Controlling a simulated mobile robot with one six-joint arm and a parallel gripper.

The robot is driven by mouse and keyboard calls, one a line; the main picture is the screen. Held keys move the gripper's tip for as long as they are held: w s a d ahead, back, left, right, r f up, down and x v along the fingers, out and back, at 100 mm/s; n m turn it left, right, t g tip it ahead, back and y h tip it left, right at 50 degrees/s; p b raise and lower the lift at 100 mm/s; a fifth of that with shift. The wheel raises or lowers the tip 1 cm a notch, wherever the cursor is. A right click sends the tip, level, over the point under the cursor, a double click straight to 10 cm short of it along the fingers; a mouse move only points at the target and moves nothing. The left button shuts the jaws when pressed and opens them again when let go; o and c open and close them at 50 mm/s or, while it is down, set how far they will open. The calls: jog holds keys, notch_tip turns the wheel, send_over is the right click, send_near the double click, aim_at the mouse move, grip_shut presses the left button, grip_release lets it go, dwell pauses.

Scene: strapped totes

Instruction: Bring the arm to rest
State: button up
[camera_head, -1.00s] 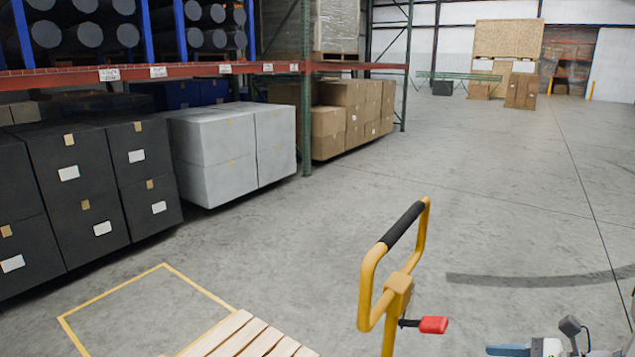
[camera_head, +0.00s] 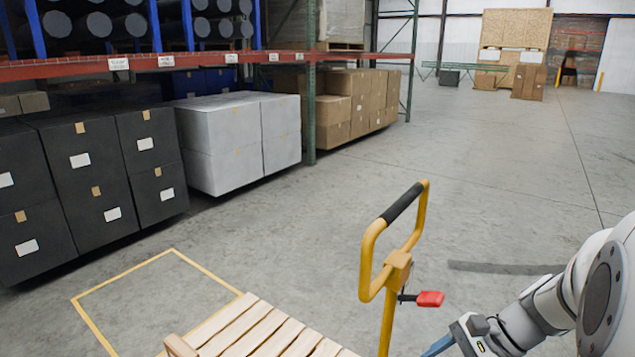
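My arm (camera_head: 540,312) reaches in from the right edge, its grey and white links bent down toward the bottom. My gripper (camera_head: 438,345) is at the bottom edge, right of the yellow handle. Only a blue finger part and the dark grey body behind it show. The fingertips are cut off by the frame, so I cannot tell whether it is open or shut. I see nothing held in the part that shows.
A yellow handle (camera_head: 396,265) with a black grip and red lever stands upright left of my gripper. A wooden slatted pallet (camera_head: 255,330) lies left of it, near a yellow floor outline (camera_head: 128,275). Black, grey and brown boxes line the rack. The floor (camera_head: 500,190) beyond is clear.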

jog(key=s+a+r+n+h, duration=0.2)
jog(key=a+n+h, duration=0.1)
jog(key=n, duration=0.4)
jog(key=s+a+r+n+t+h, duration=0.1)
jog(key=s+a+n+h, duration=0.1)
jog(key=n, duration=0.5)
jog(key=shift+s+a+r+n+t+h, duration=0.25)
jog(key=shift+a+r+n+t+h, duration=0.1)
jog(key=shift+a+h, duration=0.6)
